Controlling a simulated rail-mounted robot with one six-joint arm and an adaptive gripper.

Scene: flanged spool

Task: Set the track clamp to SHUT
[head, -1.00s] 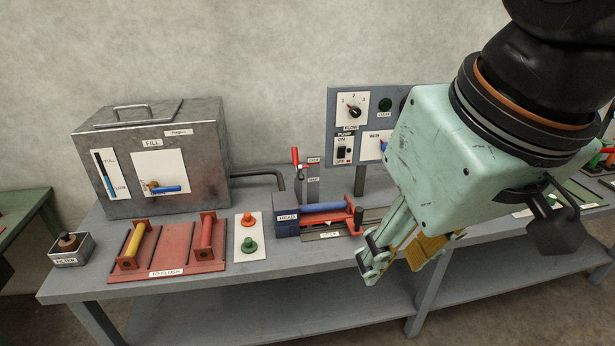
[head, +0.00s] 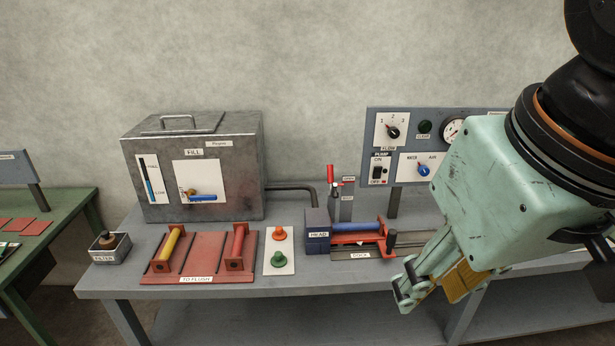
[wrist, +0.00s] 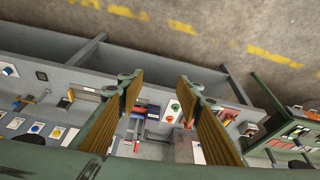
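A red-handled lever (head: 331,175) stands upright beside a grey post with two small labels (head: 347,180), behind the dock; the label words are too small to read surely. I cannot tell which lever is the track clamp. My gripper (head: 425,288) is in front and right of the dock, above the bench edge. Its fingers are apart and empty in the wrist view (wrist: 160,90).
A red TO FLUSH rack (head: 205,262) holds a yellow and a red spool. Orange and green buttons (head: 279,250) sit between rack and dock. A metal FILL tank (head: 192,170) stands behind, and a control panel (head: 410,150) at back right.

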